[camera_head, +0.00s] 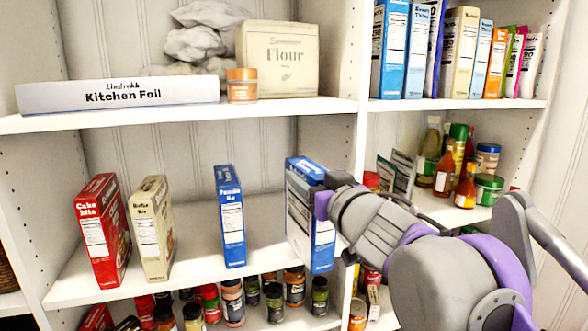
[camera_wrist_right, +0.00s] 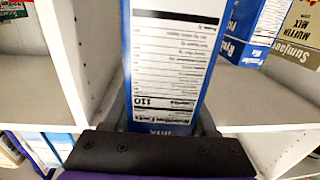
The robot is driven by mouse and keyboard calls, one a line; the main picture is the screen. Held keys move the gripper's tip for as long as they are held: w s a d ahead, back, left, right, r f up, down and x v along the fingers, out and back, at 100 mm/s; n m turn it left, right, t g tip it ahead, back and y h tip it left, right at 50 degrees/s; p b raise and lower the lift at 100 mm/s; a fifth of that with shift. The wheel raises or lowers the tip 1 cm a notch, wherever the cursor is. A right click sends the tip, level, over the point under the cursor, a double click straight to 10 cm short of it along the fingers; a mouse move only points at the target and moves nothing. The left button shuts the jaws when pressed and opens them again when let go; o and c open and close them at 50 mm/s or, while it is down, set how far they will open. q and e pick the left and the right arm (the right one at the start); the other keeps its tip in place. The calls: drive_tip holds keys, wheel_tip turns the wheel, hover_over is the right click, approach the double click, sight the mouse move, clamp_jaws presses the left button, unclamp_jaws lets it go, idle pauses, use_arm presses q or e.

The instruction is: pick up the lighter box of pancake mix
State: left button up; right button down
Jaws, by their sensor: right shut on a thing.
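A blue box with a white nutrition panel (camera_head: 298,222) stands at the right end of the middle shelf, beside the upright divider. My right gripper (camera_head: 322,203) reaches in from the right and is shut on this box, partly hiding it. In the right wrist view the same box (camera_wrist_right: 172,60) sits between the fingers of my right gripper (camera_wrist_right: 162,122). A second blue box (camera_head: 230,217), which looks like pancake mix, stands apart to its left; it also shows in the right wrist view (camera_wrist_right: 240,45). I cannot tell which is lighter. My left gripper is not in view.
A red cake mix box (camera_head: 103,230) and a tan muffin mix box (camera_head: 151,228) stand further left on the middle shelf. The shelf divider (camera_head: 357,130) is close to the held box. Spice jars (camera_head: 232,300) fill the shelf below.

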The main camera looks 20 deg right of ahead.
drive_tip(key=s, duration=0.6)
drive_tip(key=shift+s+d, duration=0.15)
drive_tip(key=shift+d, duration=0.2)
